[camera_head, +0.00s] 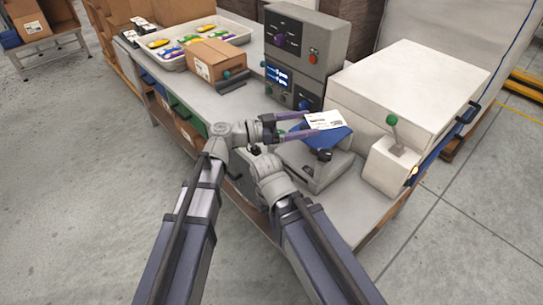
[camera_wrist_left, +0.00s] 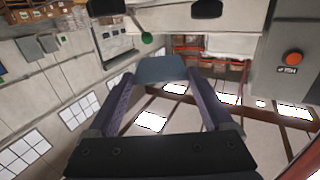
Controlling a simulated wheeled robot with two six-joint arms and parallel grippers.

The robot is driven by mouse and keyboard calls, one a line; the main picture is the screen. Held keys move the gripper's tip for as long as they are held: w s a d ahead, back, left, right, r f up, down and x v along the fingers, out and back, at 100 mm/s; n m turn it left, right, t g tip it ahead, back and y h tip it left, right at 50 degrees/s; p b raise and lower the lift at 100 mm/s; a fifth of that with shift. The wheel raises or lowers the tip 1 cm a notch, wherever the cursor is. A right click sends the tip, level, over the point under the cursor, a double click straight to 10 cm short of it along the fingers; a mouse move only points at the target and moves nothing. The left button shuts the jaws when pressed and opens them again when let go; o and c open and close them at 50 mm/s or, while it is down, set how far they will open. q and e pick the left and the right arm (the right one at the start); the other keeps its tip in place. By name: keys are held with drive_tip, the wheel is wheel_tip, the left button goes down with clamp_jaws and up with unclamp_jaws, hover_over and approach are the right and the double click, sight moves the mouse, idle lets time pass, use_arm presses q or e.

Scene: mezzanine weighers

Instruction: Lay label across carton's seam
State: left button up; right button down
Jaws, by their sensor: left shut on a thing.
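My left gripper (camera_head: 319,124) is shut on a small white label (camera_head: 325,120) with dark print. It holds the label over the blue top (camera_head: 327,136) of a grey bench unit; whether they touch is unclear. In the left wrist view, the label's shaded blue-grey face (camera_wrist_left: 160,69) spans the gap between the fingertips of the left gripper (camera_wrist_left: 160,84). The brown carton (camera_head: 212,57) sits apart, farther back on the bench to the left, with a white patch on its near side. Its seam is too small to make out. My right gripper cannot be made out.
A large white machine (camera_head: 412,83) with a green-knobbed lever (camera_head: 393,121) is at right. A tray (camera_head: 176,57) of colourful items lies behind the carton.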

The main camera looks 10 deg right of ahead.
use_arm(q)
drive_tip(key=w+a+f+n+t+y+b, duration=0.35)
drive_tip(key=w+a+n+t, duration=0.35)
drive_tip(key=w+a, duration=0.6)
wheel_tip(320, 180, down, 6)
drive_tip(key=s+a+m+t+b, duration=0.1)
drive_tip(key=a+b, duration=0.1)
drive_tip(key=b, duration=0.4)
drive_tip(key=shift+s+f, duration=0.2)
drive_tip(key=shift+s, duration=0.2)
drive_tip(key=shift+a+f, duration=0.1)
drive_tip(key=shift+f, duration=0.05)
wheel_tip(320, 180, down, 3)
drive_tip(key=b, duration=0.3)
drive_tip(key=shift+f+b, duration=0.2)
drive_tip(key=shift+b, duration=0.1)
drive_tip(key=shift+f+b, duration=0.65)
drive_tip(key=o, duration=1.1)
drive_tip(key=shift+c, duration=0.2)
drive_tip(key=shift+r, duration=0.15)
